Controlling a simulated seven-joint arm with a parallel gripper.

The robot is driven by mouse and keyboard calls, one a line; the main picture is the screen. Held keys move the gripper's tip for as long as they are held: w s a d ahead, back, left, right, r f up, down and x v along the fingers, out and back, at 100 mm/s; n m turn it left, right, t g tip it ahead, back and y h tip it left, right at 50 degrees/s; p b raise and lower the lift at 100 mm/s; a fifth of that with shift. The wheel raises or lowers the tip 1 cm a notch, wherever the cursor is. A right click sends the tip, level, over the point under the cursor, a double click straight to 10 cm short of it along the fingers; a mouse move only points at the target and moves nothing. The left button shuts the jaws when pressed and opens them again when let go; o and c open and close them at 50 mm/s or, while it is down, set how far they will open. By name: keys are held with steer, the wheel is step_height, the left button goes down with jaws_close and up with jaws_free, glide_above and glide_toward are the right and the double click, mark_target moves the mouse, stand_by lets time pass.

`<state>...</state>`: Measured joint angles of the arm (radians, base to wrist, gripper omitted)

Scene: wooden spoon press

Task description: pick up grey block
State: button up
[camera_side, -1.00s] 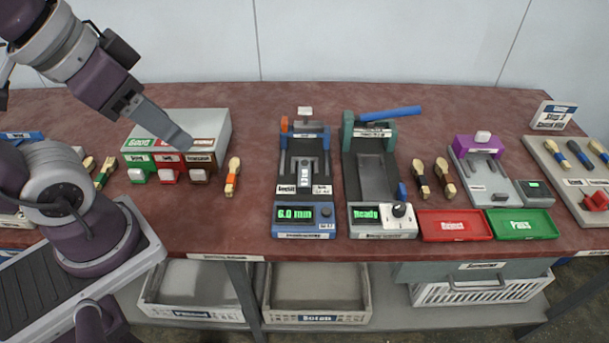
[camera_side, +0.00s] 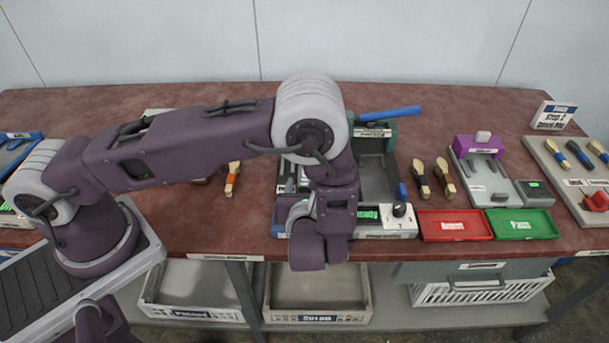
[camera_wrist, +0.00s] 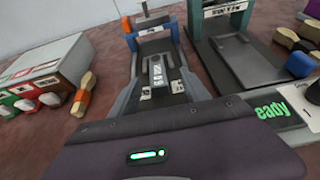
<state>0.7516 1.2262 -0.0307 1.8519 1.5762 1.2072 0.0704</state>
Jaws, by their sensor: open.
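A small grey block (camera_wrist: 158,71) with a dark-on-white label stands or lies in the channel of the blue-framed press (camera_wrist: 133,72), in the wrist view. In the side view my arm covers most of that press, and I cannot make out the block there. The purple housing of my gripper (camera_wrist: 170,150), with a green light, fills the bottom of the wrist view, in front of the press. My gripper is open.
A green-framed press (camera_side: 376,170) with a blue lever (camera_side: 390,113) stands just right of the blue one. A box with coloured slots (camera_wrist: 45,75) is at left.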

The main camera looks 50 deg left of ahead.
mark_target(305, 172)
steer(key=x, duration=0.6)
steer(key=shift+a+f, duration=0.15)
steer(key=shift+a, duration=0.25)
jaws_close()
